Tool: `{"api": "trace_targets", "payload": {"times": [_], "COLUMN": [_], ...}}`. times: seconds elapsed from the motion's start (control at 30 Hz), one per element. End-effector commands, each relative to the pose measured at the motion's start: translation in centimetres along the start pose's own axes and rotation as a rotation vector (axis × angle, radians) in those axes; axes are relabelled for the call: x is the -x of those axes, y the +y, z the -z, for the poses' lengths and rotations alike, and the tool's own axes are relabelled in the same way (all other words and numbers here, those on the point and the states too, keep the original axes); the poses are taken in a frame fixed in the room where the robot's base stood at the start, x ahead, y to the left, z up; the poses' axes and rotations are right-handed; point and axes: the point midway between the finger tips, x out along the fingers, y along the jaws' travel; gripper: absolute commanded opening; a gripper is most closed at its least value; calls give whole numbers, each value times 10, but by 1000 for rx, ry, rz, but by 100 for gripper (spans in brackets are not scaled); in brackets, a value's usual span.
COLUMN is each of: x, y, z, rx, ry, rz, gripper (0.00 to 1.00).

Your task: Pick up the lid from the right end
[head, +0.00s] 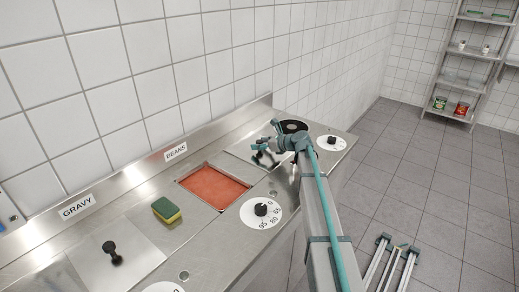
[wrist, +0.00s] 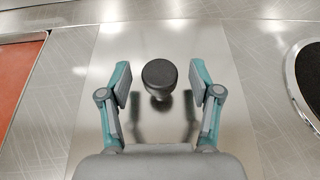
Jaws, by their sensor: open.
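The lid at the right end (wrist: 240,110) is a flat, shiny steel plate with a round black knob (wrist: 159,74) standing up from it. In the wrist view the knob is between the two fingers of my gripper (wrist: 160,84), with a gap on each side. My gripper is open and holds nothing. In the head view my gripper (head: 263,152) is over the right part of the steel counter, beyond the bean well. There my gripper and arm cover much of this lid, and I cannot make out its knob.
An open well of red-brown beans (head: 214,186) lies left of the lid. A green and yellow sponge (head: 166,210) and another knobbed lid (head: 108,275) lie further left. Dials (head: 261,212) line the front. A black round plate (head: 292,126) is at the right. The tiled wall runs behind.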

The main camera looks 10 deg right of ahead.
Motion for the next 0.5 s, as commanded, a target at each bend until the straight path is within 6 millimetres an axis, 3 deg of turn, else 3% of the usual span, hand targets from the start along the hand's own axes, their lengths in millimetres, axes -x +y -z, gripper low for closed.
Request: {"api": "trace_targets", "payload": {"times": [0.27,0.5], "x": [-7,-6], "y": [0,0], "z": [1,1], "rx": [0,0], "ry": [0,0], "rz": [1,1], "gripper": [63,27]}}
